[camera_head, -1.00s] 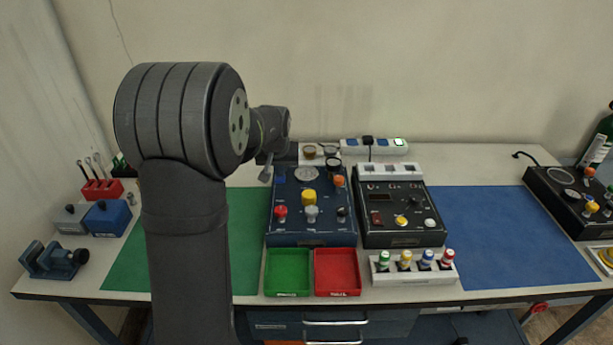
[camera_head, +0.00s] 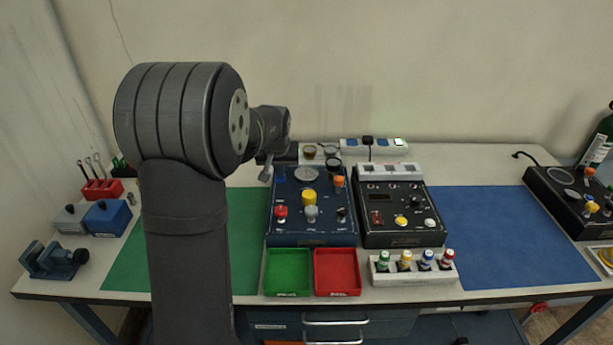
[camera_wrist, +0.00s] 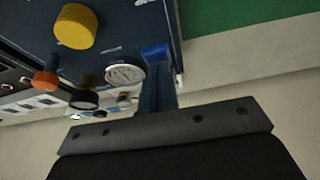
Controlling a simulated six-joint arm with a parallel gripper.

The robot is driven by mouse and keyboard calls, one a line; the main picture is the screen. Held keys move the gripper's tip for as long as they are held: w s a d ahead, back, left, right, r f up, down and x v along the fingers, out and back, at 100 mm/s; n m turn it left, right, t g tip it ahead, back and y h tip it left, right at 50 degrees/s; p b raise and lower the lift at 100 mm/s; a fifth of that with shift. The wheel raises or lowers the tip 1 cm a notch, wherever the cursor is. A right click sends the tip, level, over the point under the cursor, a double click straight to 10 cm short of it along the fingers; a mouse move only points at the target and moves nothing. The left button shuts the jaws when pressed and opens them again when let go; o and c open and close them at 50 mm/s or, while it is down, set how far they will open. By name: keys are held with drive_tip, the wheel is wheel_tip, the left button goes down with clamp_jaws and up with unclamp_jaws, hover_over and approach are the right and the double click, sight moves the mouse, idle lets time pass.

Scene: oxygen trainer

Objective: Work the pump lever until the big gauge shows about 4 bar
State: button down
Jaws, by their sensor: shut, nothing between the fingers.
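The dark blue pump panel (camera_head: 311,239) stands on the table in the head view. The big gauge (camera_head: 306,174) has a pale round dial near the panel's back; it also shows in the wrist view (camera_wrist: 125,73), but its needle is not legible. The blue pump lever (camera_wrist: 157,54) shows in the wrist view beside the gauge, in front of my gripper's body. My gripper (camera_head: 265,172) is shut and empty by the panel's back left corner. My arm and the gripper's own housing hide most of the fingers, and I cannot tell whether they touch the lever.
A yellow knob (camera_head: 309,197) and a red knob (camera_head: 281,212) stand up from the panel. A black control box (camera_head: 402,240) is close on its right. Green (camera_head: 287,293) and red (camera_head: 337,293) trays lie in front. The blue mat (camera_head: 510,235) is clear.

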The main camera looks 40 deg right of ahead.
drive_tip(key=shift+f, duration=0.65)
drive_tip(key=shift+r, duration=1.2)
wheel_tip(320, 180, up, 7)
drive_tip(key=shift+f, duration=0.1)
drive_tip(key=shift+f, duration=3.4)
